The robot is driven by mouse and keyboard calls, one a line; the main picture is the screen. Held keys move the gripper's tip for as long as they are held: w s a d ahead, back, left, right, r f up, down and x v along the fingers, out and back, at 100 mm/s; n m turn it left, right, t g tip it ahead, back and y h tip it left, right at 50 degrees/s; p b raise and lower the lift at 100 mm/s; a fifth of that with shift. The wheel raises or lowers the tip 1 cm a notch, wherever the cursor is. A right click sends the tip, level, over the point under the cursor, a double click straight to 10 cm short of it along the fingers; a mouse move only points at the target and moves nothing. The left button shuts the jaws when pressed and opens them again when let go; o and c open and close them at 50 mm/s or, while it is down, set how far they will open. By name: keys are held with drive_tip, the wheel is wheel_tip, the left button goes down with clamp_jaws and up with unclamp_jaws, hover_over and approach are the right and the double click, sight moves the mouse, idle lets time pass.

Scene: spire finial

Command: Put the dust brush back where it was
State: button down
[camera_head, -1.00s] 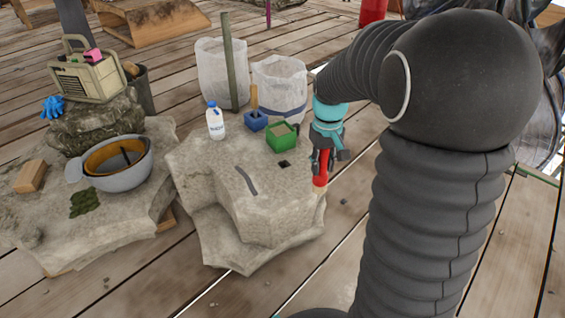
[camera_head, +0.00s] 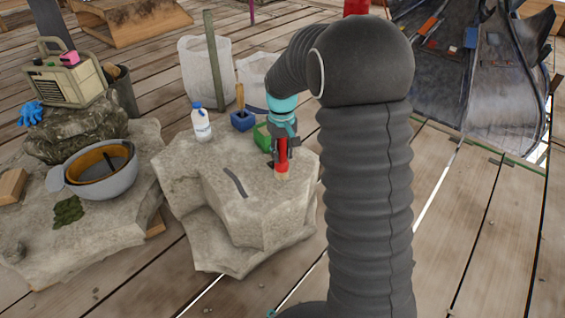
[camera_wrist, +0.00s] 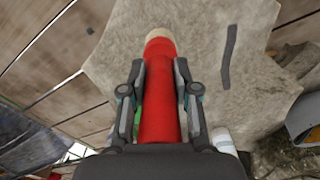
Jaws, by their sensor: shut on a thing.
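The dust brush (camera_head: 282,158) is a red cylinder with a pale end, held by my gripper (camera_head: 279,142) in the head view. It hangs roughly upright, pale end down, over the right part of the pale stone block's top (camera_head: 215,165). I cannot tell whether its end touches the stone. In the wrist view the red body (camera_wrist: 159,105) lies between the two fingers of my gripper (camera_wrist: 160,75), which is shut on it; its pale end points away over the stone. Its other end is hidden by my gripper.
A green box (camera_head: 262,138), partly hidden, is close behind my gripper. A blue holder (camera_head: 242,122) with a wooden-handled tool, a white bottle (camera_head: 202,125) and a dark flat strip (camera_head: 235,183) are on the block. A grey bowl (camera_head: 103,182) stands left.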

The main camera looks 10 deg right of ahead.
sight(282, 162)
drive_tip(key=shift+f+b, duration=0.3)
drive_tip(key=shift+f, duration=1.6)
drive_tip(key=shift+f, duration=0.15)
drive_tip(key=c, duration=0.9)
unclamp_jaws()
drive_tip(key=shift+o, duration=0.2)
